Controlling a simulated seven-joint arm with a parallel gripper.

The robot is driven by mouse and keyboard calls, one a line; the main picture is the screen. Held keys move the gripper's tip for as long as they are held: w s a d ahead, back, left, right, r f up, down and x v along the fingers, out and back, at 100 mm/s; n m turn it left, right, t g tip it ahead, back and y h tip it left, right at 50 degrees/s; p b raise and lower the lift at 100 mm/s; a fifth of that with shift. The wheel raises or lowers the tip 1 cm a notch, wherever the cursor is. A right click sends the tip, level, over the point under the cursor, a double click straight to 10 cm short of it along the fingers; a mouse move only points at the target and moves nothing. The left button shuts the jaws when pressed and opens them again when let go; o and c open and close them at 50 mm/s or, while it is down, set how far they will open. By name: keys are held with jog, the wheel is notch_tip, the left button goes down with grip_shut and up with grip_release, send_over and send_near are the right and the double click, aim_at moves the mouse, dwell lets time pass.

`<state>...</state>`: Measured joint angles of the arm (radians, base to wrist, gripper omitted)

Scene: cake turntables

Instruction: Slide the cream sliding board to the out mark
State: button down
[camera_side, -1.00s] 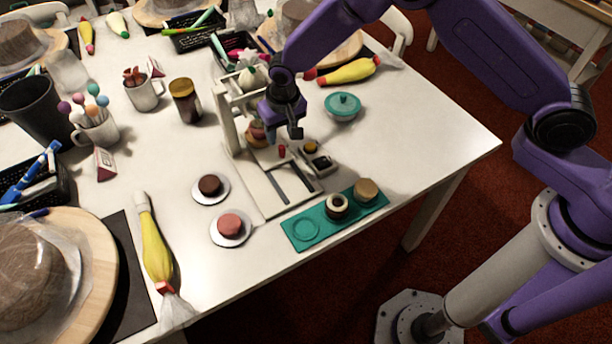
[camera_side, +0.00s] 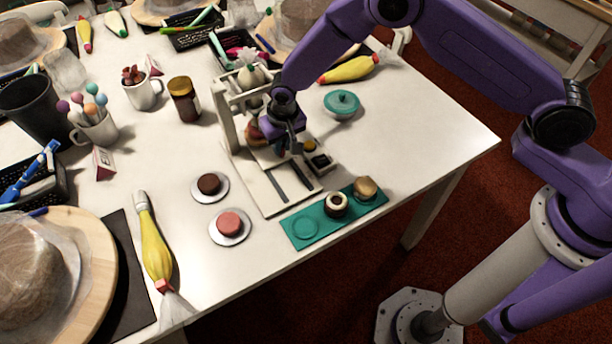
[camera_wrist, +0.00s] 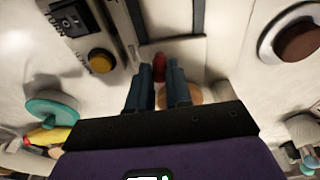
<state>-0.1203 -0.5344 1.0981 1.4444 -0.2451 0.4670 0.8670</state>
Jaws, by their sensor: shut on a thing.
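The cream sliding board (camera_wrist: 184,50) lies in the cream stand's base, with a small red knob (camera_wrist: 159,66) on it. My gripper (camera_wrist: 158,85) is shut on the knob, its dark fingers on either side. In the side view my gripper (camera_side: 294,150) is low over the board and hides the knob. A round brownish cake (camera_side: 254,134) sits behind my gripper under the stand, partly hidden; a tan round edge shows behind the fingers in the wrist view. The base has two dark slots (camera_side: 292,178) toward the front. I cannot make out the out mark.
The stand's upright frame (camera_side: 228,120) rises close left of my gripper. A yellow button (camera_side: 310,146) and black switch (camera_side: 320,161) are close right. A teal tray (camera_side: 305,229) with two cakes lies in front. Two plated cakes (camera_side: 229,224) stand left of the base.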

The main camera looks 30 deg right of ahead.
jog(key=shift+s, duration=6.05)
jog(key=c, duration=1)
grip_release()
jog(key=shift+c, duration=0.2)
jog(key=shift+r, duration=0.45)
notch_tip(320, 180, up, 6)
jog(key=shift+r, duration=0.1)
